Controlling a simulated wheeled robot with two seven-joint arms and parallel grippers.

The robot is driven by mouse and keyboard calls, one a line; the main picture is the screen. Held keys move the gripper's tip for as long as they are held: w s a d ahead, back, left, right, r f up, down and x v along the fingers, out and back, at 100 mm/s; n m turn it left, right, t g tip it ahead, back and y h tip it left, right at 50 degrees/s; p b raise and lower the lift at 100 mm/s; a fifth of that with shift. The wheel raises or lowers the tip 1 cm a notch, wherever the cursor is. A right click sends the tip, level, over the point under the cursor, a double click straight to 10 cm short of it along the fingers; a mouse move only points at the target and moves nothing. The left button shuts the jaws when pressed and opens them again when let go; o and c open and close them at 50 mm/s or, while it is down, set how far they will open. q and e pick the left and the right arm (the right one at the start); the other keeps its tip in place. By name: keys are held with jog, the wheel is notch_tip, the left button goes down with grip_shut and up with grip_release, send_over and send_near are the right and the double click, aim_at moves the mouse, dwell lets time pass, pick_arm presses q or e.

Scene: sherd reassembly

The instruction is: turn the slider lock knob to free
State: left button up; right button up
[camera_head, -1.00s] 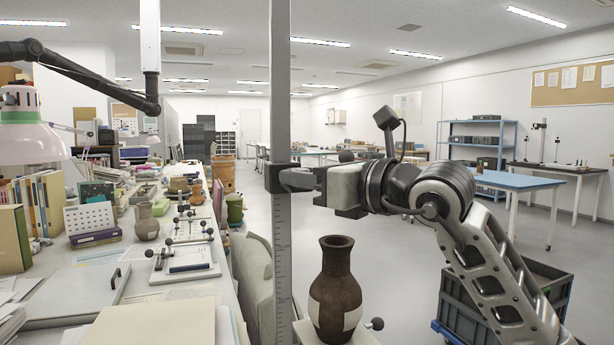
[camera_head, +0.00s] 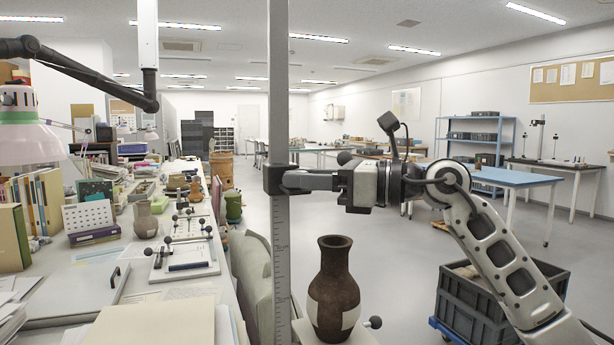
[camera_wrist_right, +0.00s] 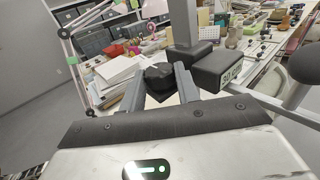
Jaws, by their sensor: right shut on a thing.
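The slider (camera_head: 272,179) is a dark block on the upright ruled post (camera_head: 281,255). In the right wrist view its black lock knob (camera_wrist_right: 158,78) sits between my fingertips, close to the post. My right gripper (camera_head: 292,181) reaches the slider from the right. In the right wrist view the gripper (camera_wrist_right: 158,84) is shut on the knob, with a finger on each side. In the head view the fingers hide the knob, and its marking cannot be read. My left gripper is not in view.
The left bench (camera_head: 150,285) is crowded with books and tools. A grey crate (camera_head: 490,310) stands on the floor at right.

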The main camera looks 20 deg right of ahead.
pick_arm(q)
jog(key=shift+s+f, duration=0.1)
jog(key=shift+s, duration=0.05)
pick_arm(e)
jog(key=o, duration=0.7)
jog(key=shift+d, duration=0.1)
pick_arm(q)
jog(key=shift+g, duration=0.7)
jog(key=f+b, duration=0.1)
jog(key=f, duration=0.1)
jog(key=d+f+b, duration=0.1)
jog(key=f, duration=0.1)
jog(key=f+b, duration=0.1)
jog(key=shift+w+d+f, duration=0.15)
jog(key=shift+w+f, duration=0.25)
pick_arm(e)
jog(key=v, duration=1.6)
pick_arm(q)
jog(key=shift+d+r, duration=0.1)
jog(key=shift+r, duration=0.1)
pick_arm(e)
jog(key=shift+r, duration=0.1)
